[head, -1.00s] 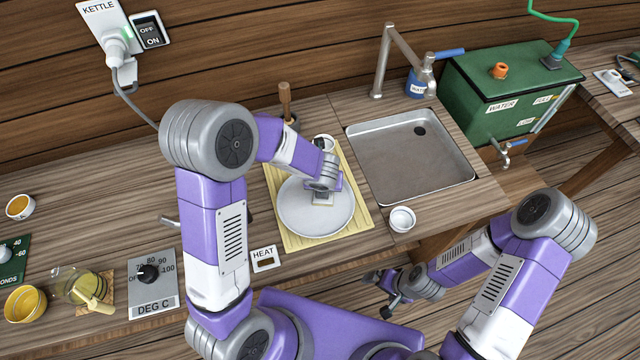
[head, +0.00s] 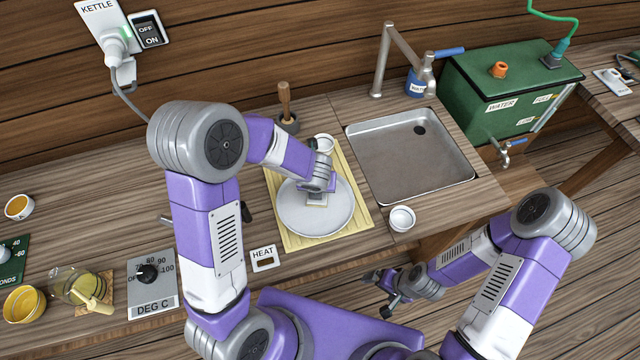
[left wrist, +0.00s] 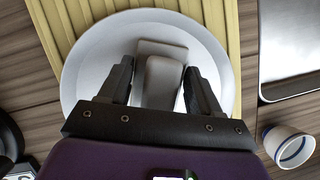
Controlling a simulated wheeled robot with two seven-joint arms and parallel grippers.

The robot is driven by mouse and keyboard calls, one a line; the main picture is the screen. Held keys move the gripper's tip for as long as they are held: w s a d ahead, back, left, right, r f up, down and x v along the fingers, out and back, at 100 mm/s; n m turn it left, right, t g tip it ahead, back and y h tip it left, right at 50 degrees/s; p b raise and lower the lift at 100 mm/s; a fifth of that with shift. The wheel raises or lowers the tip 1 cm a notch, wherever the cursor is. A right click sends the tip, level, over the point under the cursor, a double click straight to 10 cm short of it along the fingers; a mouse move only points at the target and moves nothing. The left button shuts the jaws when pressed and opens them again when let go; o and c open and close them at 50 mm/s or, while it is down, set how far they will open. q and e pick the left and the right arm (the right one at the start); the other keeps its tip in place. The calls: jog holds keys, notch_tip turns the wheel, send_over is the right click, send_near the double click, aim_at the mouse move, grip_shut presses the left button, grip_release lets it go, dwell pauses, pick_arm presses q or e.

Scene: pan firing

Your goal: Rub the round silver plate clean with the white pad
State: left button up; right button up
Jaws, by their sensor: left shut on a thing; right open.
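The round silver plate (head: 316,222) lies on a yellow slatted mat (head: 357,219) left of the sink. My left gripper (head: 318,195) reaches down over the plate's upper part and is shut on the white pad (head: 316,204). In the left wrist view the pad (left wrist: 162,78) sits between the two fingers, over the plate (left wrist: 95,68); whether it presses on the plate is hard to tell. My right gripper (head: 384,291) is open and empty, in front of the counter's edge and far from the plate.
The steel sink (head: 405,165) is right of the mat. A small white cup (head: 402,219) stands near the front edge, another cup (head: 323,144) behind the plate. A wooden-handled tool (head: 285,100) stands upright at the back. A HEAT label (head: 264,258) is at front left.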

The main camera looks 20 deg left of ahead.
pick_arm(q)
jog(key=shift+d, duration=0.1)
jog(key=shift+w+d, duration=0.45)
jog(key=shift+d, duration=0.25)
jog(key=shift+s+a+f, duration=0.1)
jog(key=shift+s+a, duration=0.35)
jog(key=shift+a, duration=0.35)
jog(key=shift+w+d, duration=0.1)
jog(key=shift+d, duration=0.05)
jog(key=shift+w+d, duration=0.35)
jog(key=shift+d, duration=0.3)
jog(key=shift+s+a, duration=0.1)
jog(key=shift+a, duration=0.05)
